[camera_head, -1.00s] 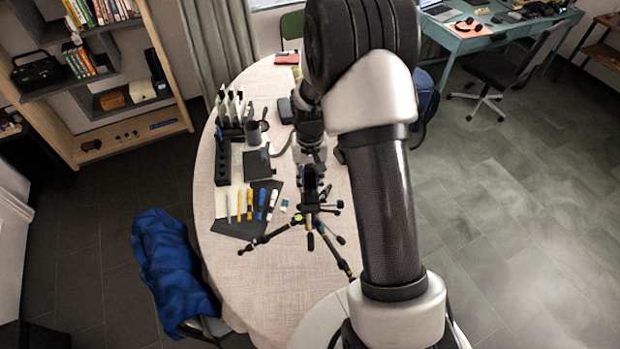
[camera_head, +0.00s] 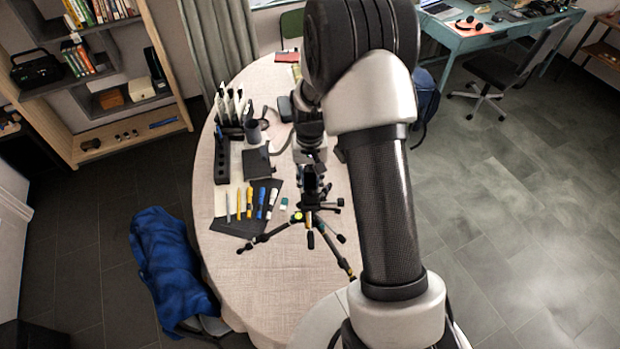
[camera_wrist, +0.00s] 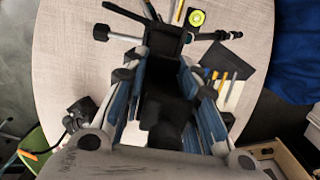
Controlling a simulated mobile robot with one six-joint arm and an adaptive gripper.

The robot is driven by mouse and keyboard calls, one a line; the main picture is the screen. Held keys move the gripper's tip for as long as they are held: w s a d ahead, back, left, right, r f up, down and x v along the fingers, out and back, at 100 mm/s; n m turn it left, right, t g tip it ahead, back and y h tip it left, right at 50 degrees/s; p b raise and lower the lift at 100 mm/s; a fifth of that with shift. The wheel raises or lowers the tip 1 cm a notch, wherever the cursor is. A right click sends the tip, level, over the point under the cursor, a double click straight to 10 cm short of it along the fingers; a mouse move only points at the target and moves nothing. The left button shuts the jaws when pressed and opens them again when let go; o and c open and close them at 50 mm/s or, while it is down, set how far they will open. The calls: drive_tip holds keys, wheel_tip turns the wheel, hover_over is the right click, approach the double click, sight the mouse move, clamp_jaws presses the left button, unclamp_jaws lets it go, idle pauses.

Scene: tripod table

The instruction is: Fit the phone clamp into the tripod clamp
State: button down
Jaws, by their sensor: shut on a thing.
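The black tripod (camera_head: 312,222) stands on the table with its legs spread. Its head shows in the wrist view with a yellow-green bubble level (camera_wrist: 196,17). My gripper (camera_wrist: 166,62) points at the tripod head, its blue-padded fingers on both sides of a black piece, the phone clamp (camera_wrist: 168,95). The gripper is shut on it. In the head view the clamp and tripod top overlap as dark shapes under my arm. The tripod clamp's opening is hidden, and I cannot tell whether the two parts touch.
Pens and markers (camera_head: 250,203) lie on a dark mat left of the tripod. A black holder (camera_head: 222,163), a mug (camera_head: 253,132) and a dark box (camera_head: 256,162) stand farther back. The front left of the tablecloth (camera_head: 265,290) is clear. A blue jacket (camera_head: 170,265) hangs beside the table.

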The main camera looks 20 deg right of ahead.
drive_tip(key=shift+f, duration=0.15)
drive_tip(key=c, duration=1.2)
unclamp_jaws()
drive_tip(key=r, duration=1.2)
drive_tip(key=shift+w+d, duration=0.1)
drive_tip(key=shift+w, duration=0.2)
drive_tip(key=shift+r, duration=0.1)
